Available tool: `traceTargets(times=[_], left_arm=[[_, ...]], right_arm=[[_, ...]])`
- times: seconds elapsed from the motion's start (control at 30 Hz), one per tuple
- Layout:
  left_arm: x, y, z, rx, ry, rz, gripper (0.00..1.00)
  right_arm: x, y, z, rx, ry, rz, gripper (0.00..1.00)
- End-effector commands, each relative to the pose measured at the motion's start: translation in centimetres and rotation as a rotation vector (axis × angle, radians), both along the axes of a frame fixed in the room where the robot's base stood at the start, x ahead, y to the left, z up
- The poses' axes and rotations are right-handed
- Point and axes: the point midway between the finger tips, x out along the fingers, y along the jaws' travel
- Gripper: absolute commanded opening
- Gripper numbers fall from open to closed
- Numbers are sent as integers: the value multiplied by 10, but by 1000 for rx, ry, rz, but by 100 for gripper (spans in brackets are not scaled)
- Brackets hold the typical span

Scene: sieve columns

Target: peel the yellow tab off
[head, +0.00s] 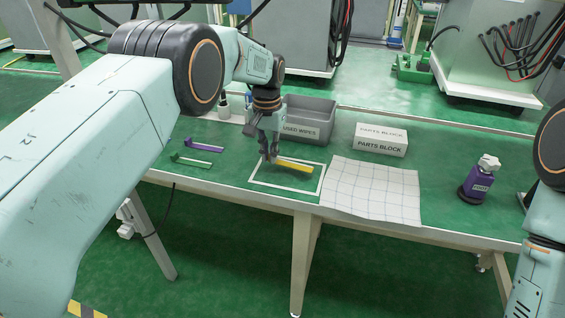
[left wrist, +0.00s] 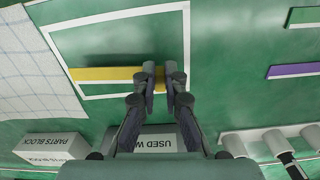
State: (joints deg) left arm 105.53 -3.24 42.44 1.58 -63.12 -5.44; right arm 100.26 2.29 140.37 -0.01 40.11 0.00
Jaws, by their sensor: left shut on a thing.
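The yellow tab (head: 295,166) is a flat strip inside a white square outline (head: 287,188) on the green bench. In the left wrist view the yellow tab (left wrist: 103,74) reaches from the outline's left part to my fingers. My left gripper (head: 270,156) points down and is shut on the end of the tab. Its fingertips also show in the left wrist view (left wrist: 160,76), with a bit of yellow between them. I cannot tell whether the tab is raised off the bench. My right arm shows at the right edge, but its gripper is out of view.
A grey "USED WIPES" bin (head: 310,112) stands behind my gripper, beside a white "PARTS BLOCK" box (head: 380,140). A gridded white sheet (head: 372,190) lies right of the outline. Purple (head: 204,146) and green (head: 191,160) strips lie left. A purple bottle (head: 480,182) stands far right.

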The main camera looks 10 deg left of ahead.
Motion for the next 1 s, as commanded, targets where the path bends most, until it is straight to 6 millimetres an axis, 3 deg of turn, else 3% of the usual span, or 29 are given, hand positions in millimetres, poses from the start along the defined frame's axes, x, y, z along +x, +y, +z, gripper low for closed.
traceTargets(times=[0.73,1.0], left_arm=[[0,0,34,0,0,0,0],[0,0,36,0,0,0,0]], right_arm=[[0,0,28,0,0,0,40],[0,0,29,0,0,0,40]])
